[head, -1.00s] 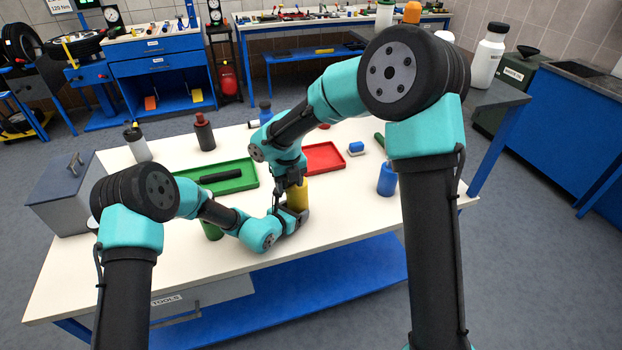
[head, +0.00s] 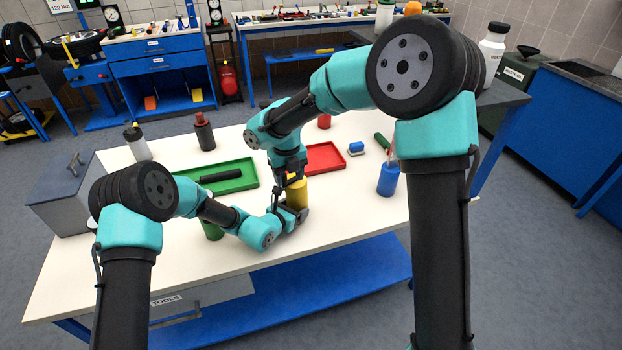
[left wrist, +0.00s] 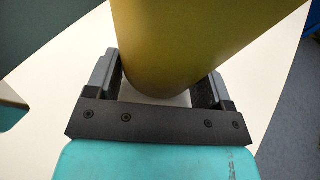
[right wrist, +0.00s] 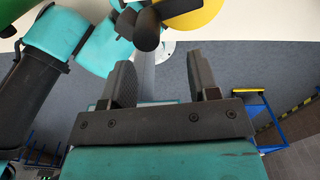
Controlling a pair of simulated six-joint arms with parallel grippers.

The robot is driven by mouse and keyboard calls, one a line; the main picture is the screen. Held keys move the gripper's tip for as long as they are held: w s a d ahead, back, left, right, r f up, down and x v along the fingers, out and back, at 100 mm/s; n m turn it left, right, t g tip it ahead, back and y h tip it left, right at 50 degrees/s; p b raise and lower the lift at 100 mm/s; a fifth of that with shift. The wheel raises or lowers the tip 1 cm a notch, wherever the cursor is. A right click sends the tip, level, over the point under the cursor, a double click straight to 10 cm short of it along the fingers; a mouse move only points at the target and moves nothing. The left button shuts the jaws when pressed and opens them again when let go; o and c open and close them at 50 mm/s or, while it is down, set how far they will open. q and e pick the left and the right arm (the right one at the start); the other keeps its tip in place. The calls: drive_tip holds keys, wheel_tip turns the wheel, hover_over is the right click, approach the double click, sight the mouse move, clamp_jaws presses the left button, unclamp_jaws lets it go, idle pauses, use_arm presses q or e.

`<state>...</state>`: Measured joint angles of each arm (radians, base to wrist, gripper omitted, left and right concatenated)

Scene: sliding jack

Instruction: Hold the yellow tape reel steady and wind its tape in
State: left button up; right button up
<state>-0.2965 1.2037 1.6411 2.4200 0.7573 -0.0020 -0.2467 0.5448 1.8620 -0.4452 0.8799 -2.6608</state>
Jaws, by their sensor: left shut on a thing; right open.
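The yellow tape reel (head: 296,191) stands on the white bench near the front middle. My left gripper (head: 294,214) is shut around its lower part; in the left wrist view the yellow body (left wrist: 195,45) sits between the two fingers. My right gripper (head: 289,178) hangs just above and behind the reel, pointing down. In the right wrist view its fingers (right wrist: 162,78) are apart with nothing clearly between them. The reel's yellow top (right wrist: 200,14) and a dark knob-like part (right wrist: 147,28) lie just beyond the fingertips.
A green tray (head: 236,180) with a black cylinder (head: 221,177) lies left of the reel, a red tray (head: 325,158) behind it. A blue can (head: 388,180) stands right. A green can (head: 212,230) is partly behind my left arm. The front right bench is clear.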

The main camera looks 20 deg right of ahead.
sight(283, 174)
drive_tip(key=shift+r, duration=1.15)
drive_tip(key=shift+w, duration=0.1)
drive_tip(key=m, duration=0.4)
drive_tip(key=w+r+m, duration=0.1)
drive_tip(key=m, duration=0.3)
drive_tip(key=w+r+m, duration=0.1)
drive_tip(key=m, duration=0.2)
drive_tip(key=shift+a+r+m, duration=0.25)
drive_tip(key=shift+a+m, duration=0.05)
drive_tip(key=shift+m, duration=0.1)
drive_tip(key=m, duration=0.3)
drive_tip(key=shift+w+r+m, duration=0.35)
drive_tip(key=shift+m, duration=0.05)
drive_tip(key=shift+f, duration=0.1)
drive_tip(key=shift+f, duration=4.4)
drive_tip(key=shift+c, duration=0.4)
